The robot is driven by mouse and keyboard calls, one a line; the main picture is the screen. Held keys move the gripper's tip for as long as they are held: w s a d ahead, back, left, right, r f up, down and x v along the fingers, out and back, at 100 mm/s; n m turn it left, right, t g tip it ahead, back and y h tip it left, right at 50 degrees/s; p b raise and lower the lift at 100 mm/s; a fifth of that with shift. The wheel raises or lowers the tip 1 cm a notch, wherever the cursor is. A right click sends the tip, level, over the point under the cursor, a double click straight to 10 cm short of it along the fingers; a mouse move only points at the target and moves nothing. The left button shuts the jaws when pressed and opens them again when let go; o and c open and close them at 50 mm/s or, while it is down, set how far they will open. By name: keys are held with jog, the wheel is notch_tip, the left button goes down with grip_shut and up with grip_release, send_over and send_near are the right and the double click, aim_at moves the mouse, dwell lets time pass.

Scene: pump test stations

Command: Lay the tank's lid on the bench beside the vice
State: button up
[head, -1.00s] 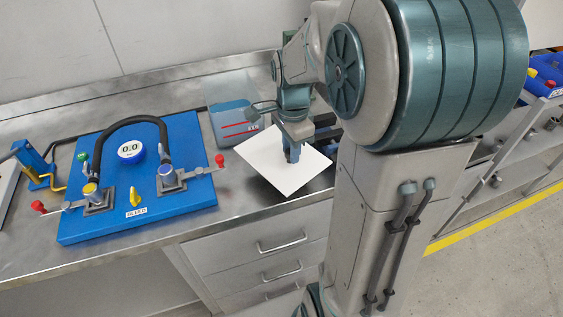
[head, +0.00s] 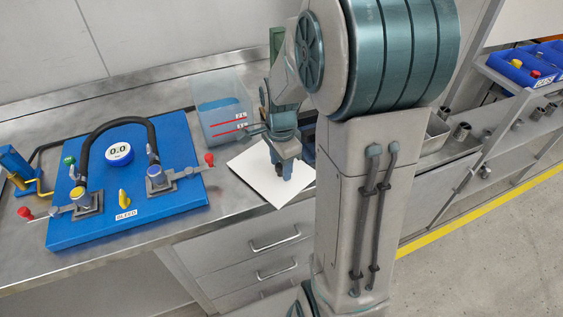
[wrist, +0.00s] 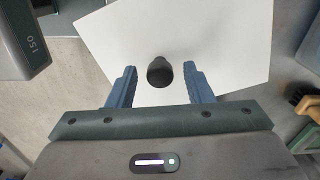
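The lid (head: 262,178) is a white flat plate on the bench, in front of the tank, its near corner at the bench's front edge. Its black knob (wrist: 160,72) stands up in the wrist view. My gripper (wrist: 160,68) is open around the knob, with a gap on each side. In the head view my gripper (head: 285,172) is low over the lid. The tank (head: 222,112) is clear, open-topped and holds blue liquid. A dark grey block marked 150 (wrist: 25,45), perhaps the vice, is beside the lid in the wrist view. My arm hides much in the head view.
Left of the lid is a blue board (head: 130,190) with a gauge, black hose and red-knobbed valves. A wooden-handled brush (wrist: 305,100) is near the lid's right side in the wrist view. Shelves with blue bins (head: 520,65) stand at right.

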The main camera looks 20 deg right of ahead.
aim_at(281, 165)
notch_tip(281, 165, up, 12)
jog(key=s+a+n+t, duration=0.1)
jog(key=s+a+n, duration=0.1)
jog(key=s+n, duration=0.4)
jog(key=s+a+f+n+t, duration=0.1)
jog(key=s+a+n, duration=0.2)
jog(key=s+n, duration=0.3)
jog(key=n+p, duration=0.1)
jog(key=n, duration=0.3)
jog(key=shift+s+a+f+t, duration=0.15)
jog(key=shift+s+f+t, duration=0.1)
jog(key=shift+s+t, duration=0.15)
jog(key=shift+c, duration=1.1)
